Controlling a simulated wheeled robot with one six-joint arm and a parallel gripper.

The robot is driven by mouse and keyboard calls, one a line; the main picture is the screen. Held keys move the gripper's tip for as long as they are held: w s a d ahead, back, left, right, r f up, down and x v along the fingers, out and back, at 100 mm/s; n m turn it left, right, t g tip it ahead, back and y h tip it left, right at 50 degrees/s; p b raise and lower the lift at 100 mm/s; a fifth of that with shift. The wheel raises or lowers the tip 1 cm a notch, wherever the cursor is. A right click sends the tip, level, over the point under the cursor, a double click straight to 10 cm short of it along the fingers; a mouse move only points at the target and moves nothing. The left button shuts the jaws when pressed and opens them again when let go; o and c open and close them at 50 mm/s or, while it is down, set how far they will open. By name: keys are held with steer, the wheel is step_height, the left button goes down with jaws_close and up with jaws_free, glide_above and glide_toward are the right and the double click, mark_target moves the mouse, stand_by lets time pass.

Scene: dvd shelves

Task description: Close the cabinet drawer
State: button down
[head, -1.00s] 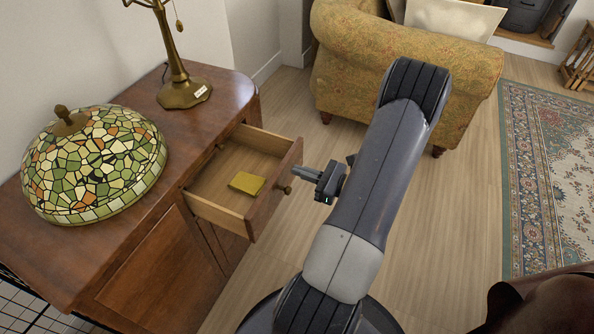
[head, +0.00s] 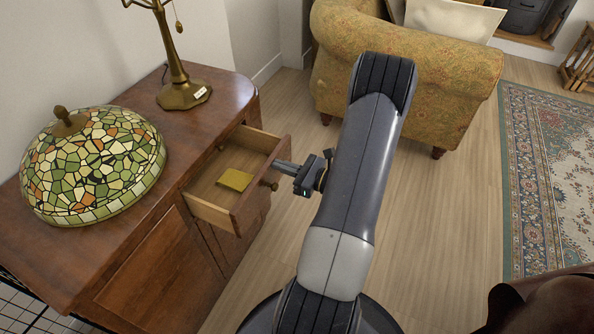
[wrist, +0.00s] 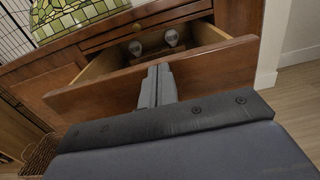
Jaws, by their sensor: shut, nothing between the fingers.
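The wooden cabinet (head: 110,225) stands at the left in the head view. Its drawer (head: 252,203) is partly pulled out, and a yellow block-like item (head: 235,180) lies inside it. A round knob (head: 269,184) sits on the drawer front. My gripper (head: 277,164) is shut and empty, with its tips at the upper part of the drawer front near the knob. In the wrist view the shut fingers (wrist: 157,72) reach to the top edge of the drawer front (wrist: 215,68); whether they touch it is hard to tell.
A stained-glass lampshade (head: 95,165) and a brass lamp base (head: 184,94) stand on the cabinet top. A yellow patterned armchair (head: 440,85) stands behind my arm. A rug (head: 560,180) lies at the right, with bare floor (head: 440,210) between.

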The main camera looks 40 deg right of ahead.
steer(key=b+x, duration=0.1)
steer(key=x, duration=1.1)
steer(key=shift+w+a, duration=0.1)
steer(key=shift+w, duration=0.05)
